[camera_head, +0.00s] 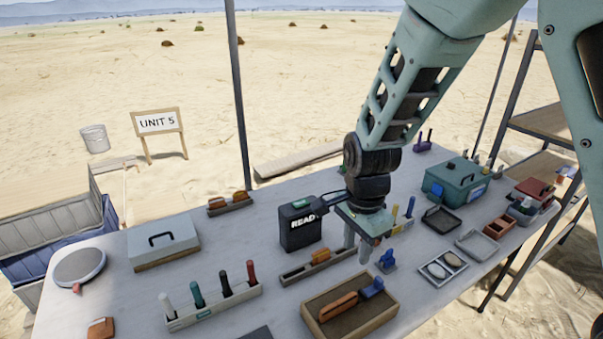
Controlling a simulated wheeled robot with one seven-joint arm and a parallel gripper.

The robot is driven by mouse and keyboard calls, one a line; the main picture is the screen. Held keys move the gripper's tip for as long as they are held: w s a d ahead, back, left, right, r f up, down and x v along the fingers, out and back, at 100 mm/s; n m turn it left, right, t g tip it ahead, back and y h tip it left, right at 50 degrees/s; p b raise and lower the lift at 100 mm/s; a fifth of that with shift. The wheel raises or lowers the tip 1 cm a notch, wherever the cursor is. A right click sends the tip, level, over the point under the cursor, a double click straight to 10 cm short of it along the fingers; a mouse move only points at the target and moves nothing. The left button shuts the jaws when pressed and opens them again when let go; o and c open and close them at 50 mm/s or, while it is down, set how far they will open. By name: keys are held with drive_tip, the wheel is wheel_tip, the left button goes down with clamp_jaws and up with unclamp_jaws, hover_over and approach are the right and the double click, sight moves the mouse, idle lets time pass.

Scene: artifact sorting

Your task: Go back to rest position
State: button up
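My gripper (357,247) hangs from my arm, pointing down over the middle of the table (240,240). Its two grey fingers look apart, and I see nothing between them. It is right of the black box marked "READ" (300,226) and behind the wooden tray (350,317). That tray holds an orange-brown piece (338,306) and a blue piece (372,288). A small blue object (387,261) stands on the table just right of the fingers. My forearm and wrist hide part of the table behind them.
A narrow tray with an orange piece (320,257) lies left of the fingers. A white rack (215,306) holds several upright handled tools. A green case (453,182), dark tray (441,219) and grey trays stand at right. A post (237,100) rises behind the table.

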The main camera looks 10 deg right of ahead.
drive_tip(key=s+a+r+n, duration=0.3)
drive_tip(key=s+r+n, duration=0.2)
drive_tip(key=s+n, duration=0.5)
drive_tip(key=s+a+r+n, duration=0.3)
drive_tip(key=s+r+n, duration=0.1)
drive_tip(key=s+n, duration=0.6)
drive_tip(key=shift+a+r+n+y, duration=0.15)
drive_tip(key=shift+r+n+y, duration=0.2)
drive_tip(key=shift+n, duration=0.75)
